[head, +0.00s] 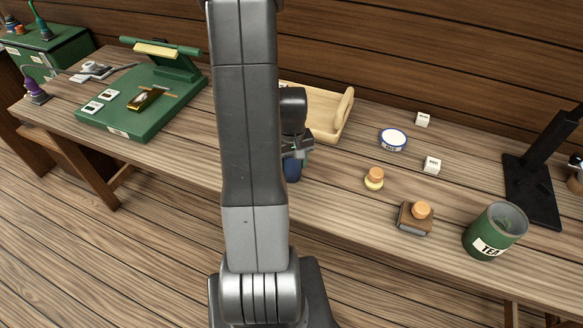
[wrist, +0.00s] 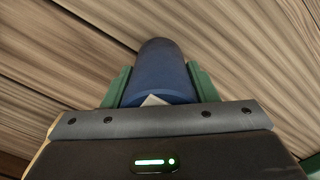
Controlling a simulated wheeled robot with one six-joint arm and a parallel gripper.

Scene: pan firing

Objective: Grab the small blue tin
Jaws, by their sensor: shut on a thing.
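A small blue tin (wrist: 160,72) is between the two green fingers of my gripper (wrist: 158,86) in the wrist view. The fingers are shut on its sides, and a small piece of a pale label shows at its near end. In the head view the blue tin (head: 292,169) shows only in part beside my arm, below the gripper (head: 297,152). My arm hides much of the gripper and the tin there. I cannot tell whether the tin touches the table.
A wooden tray (head: 325,112) stands just behind my gripper. A blue-and-white round tin (head: 393,139), a corked jar (head: 374,179), a stamp-like block (head: 415,218) and a green TEA tin (head: 494,231) stand to the right.

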